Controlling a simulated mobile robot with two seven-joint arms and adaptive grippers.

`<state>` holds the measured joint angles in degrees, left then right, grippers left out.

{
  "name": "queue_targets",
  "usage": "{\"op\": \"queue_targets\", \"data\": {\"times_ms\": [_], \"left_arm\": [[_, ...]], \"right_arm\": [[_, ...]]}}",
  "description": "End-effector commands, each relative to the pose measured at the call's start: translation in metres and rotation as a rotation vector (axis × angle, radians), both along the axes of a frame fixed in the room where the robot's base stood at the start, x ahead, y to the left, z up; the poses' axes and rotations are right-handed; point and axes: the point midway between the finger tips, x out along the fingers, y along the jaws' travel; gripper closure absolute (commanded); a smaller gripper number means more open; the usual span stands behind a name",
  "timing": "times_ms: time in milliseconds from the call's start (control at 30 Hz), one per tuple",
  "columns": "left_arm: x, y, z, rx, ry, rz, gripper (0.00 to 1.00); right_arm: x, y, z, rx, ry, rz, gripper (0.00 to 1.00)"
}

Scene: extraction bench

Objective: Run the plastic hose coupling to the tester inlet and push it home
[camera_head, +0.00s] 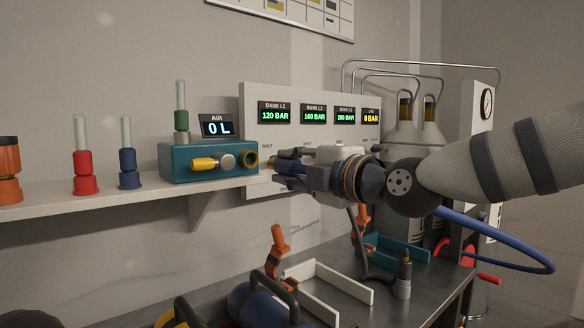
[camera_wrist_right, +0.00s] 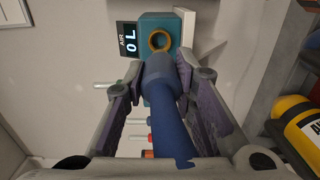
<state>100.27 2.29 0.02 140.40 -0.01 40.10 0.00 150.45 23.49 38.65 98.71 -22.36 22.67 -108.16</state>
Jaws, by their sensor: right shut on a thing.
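The tester is a teal box (camera_head: 205,163) on the wall shelf, with an AIR display (camera_head: 217,127) reading 0 L. My right gripper (camera_head: 286,170) is just right of the inlet, shut on the grey-blue hose coupling (camera_wrist_right: 159,72). The blue hose (camera_wrist_right: 174,125) runs back between the fingers and loops out at right (camera_head: 510,228). My left gripper is out of view.
A panel with pressure displays (camera_head: 303,93) stands behind my right gripper. Red (camera_head: 85,172) and blue (camera_head: 130,168) stoppered pieces stand on the shelf (camera_head: 110,187) at left. Below is a metal bench (camera_head: 390,300) with a white tray (camera_head: 330,292) and tools.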

Motion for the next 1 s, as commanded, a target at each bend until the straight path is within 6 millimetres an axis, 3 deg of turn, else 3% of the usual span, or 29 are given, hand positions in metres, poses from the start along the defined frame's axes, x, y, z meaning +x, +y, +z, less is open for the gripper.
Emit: {"op": "queue_targets", "data": {"times_ms": [433,1000], "left_arm": [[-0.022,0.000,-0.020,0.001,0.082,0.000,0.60],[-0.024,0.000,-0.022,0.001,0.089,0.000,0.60]], "right_arm": [[0.042,0.028,-0.005,-0.001,0.005,0.000,1.00],[0.047,0.034,0.001,0.001,-0.001,0.000,1.00]]}}
